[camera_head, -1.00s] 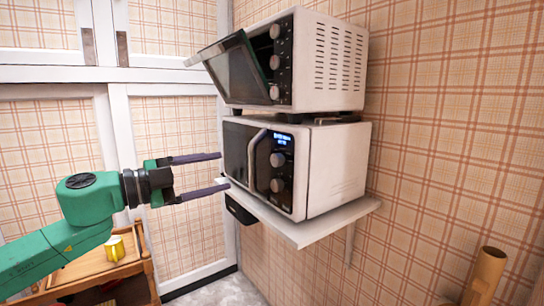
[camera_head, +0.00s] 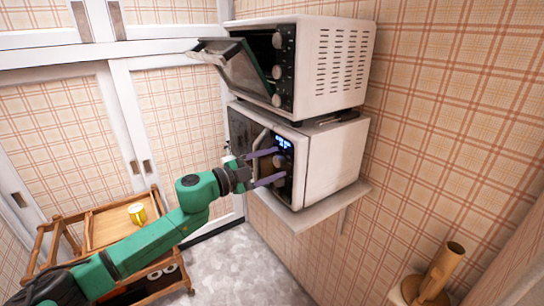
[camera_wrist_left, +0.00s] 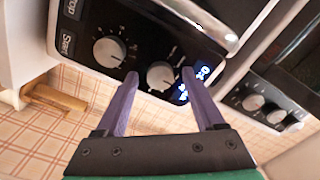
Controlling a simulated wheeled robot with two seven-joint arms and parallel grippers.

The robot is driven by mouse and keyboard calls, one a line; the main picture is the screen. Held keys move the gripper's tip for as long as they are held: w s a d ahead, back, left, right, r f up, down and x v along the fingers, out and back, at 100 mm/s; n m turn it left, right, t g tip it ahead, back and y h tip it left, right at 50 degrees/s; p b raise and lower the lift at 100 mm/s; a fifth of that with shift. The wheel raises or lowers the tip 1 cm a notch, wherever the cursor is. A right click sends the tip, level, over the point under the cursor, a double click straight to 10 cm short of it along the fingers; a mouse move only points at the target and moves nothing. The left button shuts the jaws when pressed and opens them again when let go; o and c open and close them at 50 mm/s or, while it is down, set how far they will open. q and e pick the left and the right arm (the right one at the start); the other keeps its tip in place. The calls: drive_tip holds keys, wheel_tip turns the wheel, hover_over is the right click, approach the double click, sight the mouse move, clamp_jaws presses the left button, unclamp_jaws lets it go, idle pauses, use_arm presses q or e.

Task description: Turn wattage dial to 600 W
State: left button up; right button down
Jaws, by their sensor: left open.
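The lower microwave (camera_head: 331,165) is white with a black front, a lit blue display and two round dials. In the left wrist view, the dial nearer the display (camera_wrist_left: 160,75) sits between the fingertips of my open left gripper (camera_wrist_left: 159,72); whether they touch it I cannot tell. The other dial (camera_wrist_left: 110,50) is left of the fingers, near the Start and Stop buttons. The display (camera_wrist_left: 203,72) is partly behind a finger and its value is unreadable. In the head view, my left gripper (camera_head: 279,165) reaches the control panel, hiding part of it.
A white oven (camera_head: 335,65) with its door (camera_head: 225,65) hanging partly open stands above the microwave. The shelf (camera_head: 325,212) holds the microwave. A wooden cart (camera_head: 88,230) with a yellow mug (camera_head: 137,213) stands left. A tan cylinder (camera_head: 440,270) is lower right.

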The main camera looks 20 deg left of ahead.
use_arm(q)
drive_tip(key=shift+s+a, duration=0.1)
clamp_jaws()
drive_tip(key=shift+m, duration=0.3)
drive_tip(key=m+b, duration=0.1)
drive_tip(key=m, duration=0.2)
drive_tip(key=shift+f, duration=0.1)
drive_tip(key=m+b, duration=0.1)
drive_tip(key=m, duration=0.2)
drive_tip(key=shift+m+b, duration=0.4)
drive_tip(key=shift+m, duration=0.7)
